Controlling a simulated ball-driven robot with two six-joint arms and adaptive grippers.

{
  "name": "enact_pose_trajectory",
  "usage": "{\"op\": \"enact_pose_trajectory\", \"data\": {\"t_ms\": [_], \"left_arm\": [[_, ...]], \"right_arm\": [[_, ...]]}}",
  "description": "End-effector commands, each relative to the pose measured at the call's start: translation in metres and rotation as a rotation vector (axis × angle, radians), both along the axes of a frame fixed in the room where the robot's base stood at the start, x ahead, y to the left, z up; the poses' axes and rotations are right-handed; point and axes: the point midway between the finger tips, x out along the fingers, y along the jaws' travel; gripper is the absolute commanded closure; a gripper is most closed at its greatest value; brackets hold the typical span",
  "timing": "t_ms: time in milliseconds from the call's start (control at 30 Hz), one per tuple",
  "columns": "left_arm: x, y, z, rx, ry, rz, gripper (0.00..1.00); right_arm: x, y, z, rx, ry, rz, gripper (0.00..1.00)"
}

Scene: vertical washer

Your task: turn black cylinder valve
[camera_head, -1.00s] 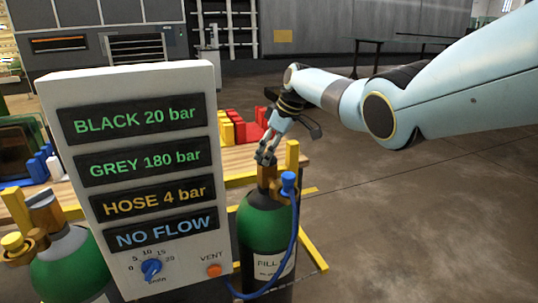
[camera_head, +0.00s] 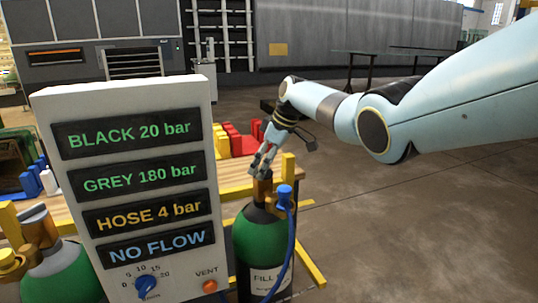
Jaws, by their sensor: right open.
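The black cylinder (camera_head: 262,240) stands right of the panel, with a black shoulder, green body and a white label partly reading "FILL". Its brass valve (camera_head: 262,188) is on top, with a blue fitting (camera_head: 284,195) and blue hose at its right side. My right gripper (camera_head: 261,170) is open and points down at the top of the valve, its fingertips at or just above it. I cannot tell whether they touch it. My left gripper is not in view. The panel (camera_head: 125,92) reads black 20 bar, grey 180 bar, hose 4 bar and "NO FLOW".
A green cylinder with a grey shoulder (camera_head: 62,262) and a yellow-knobbed valve (camera_head: 10,262) stands at the left, partly behind the panel. A yellow post (camera_head: 288,165) rises close behind the black cylinder's valve. A wooden bench is behind. The floor at right is clear.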

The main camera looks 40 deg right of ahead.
Motion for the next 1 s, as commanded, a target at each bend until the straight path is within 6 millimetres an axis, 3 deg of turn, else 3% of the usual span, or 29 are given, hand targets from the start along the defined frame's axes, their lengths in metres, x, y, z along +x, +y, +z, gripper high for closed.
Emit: {"op": "enact_pose_trajectory", "data": {"t_ms": [167, 400, 600, 1000], "left_arm": [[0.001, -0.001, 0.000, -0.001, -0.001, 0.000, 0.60], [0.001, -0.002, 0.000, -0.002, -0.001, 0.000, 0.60], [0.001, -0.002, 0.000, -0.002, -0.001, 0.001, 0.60], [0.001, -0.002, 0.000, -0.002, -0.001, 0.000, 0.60]], "right_arm": [[-0.006, -0.006, 0.018, -0.004, -0.003, -0.001, 0.19], [-0.024, -0.017, 0.069, -0.004, -0.004, -0.001, 0.19], [-0.035, -0.023, 0.098, -0.002, 0.000, 0.000, 0.19], [-0.038, -0.024, 0.108, -0.001, 0.001, 0.000, 0.19]]}}
